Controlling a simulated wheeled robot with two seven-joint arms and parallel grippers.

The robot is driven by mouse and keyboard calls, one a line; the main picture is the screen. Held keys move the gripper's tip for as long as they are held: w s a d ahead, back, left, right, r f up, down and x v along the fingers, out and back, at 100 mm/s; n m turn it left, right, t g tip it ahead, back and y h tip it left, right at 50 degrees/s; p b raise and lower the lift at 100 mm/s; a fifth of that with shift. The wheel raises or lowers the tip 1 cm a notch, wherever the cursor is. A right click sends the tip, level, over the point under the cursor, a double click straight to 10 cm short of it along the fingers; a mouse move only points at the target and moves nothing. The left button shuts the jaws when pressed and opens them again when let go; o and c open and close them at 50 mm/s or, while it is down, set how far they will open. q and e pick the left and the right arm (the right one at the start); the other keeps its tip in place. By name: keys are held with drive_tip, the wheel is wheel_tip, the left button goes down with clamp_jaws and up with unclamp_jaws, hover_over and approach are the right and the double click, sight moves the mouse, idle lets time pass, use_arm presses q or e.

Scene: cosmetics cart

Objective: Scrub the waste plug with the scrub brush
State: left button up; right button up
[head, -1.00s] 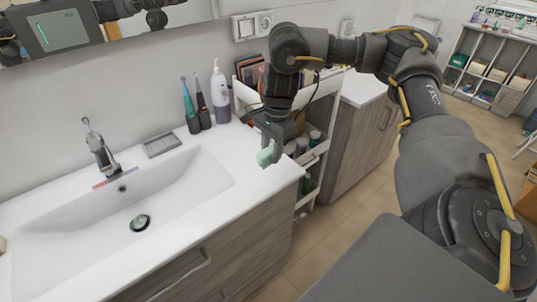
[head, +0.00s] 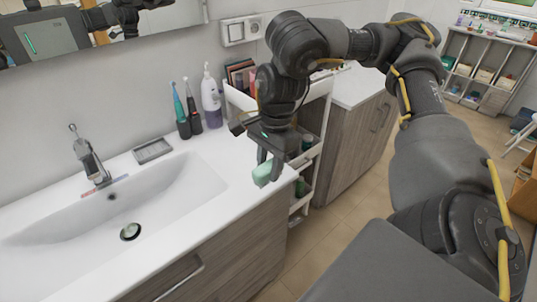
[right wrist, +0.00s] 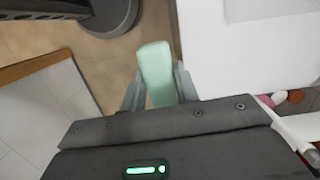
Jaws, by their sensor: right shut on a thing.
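The waste plug (head: 130,231) sits in the drain of the white sink basin (head: 75,225), left of my right gripper. My right gripper (head: 268,165) is above the right end of the counter, shut on the mint-green scrub brush (head: 262,173). In the right wrist view the brush (right wrist: 156,75) shows as a pale green block between the two fingers (right wrist: 158,92). Its underside is hidden. The brush is well apart from the plug. My left gripper is not in view.
A chrome faucet (head: 88,160) stands behind the basin. A soap dish (head: 152,151), two electric toothbrushes (head: 187,112) and a pump bottle (head: 211,100) line the back of the counter. A white cart (head: 318,125) stands right of the counter. The counter's front is clear.

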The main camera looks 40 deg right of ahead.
drive_tip(key=shift+w+a+f+n, duration=0.25)
drive_tip(key=shift+a+n, duration=0.1)
drive_tip(key=shift+n, duration=0.05)
drive_tip(key=w+a+f+n, duration=0.1)
drive_tip(key=a+f+n, duration=0.1)
drive_tip(key=n, duration=0.1)
drive_tip(key=w+a+f+n+g, duration=0.1)
drive_tip(key=w+a+f+n, duration=0.1)
drive_tip(key=a+f+n, duration=0.1)
drive_tip(key=w+a+f+n+h, duration=0.1)
drive_tip(key=a+f+n, duration=0.1)
drive_tip(key=a+n, duration=0.1)
drive_tip(key=shift+w+a+f+n+g, duration=0.2)
drive_tip(key=shift+w+f+n+g, duration=0.15)
drive_tip(key=shift+n, duration=0.35)
drive_tip(key=shift+w+a+f+n, duration=0.1)
drive_tip(key=shift+a+f+n, duration=0.2)
drive_tip(key=shift+n, duration=0.2)
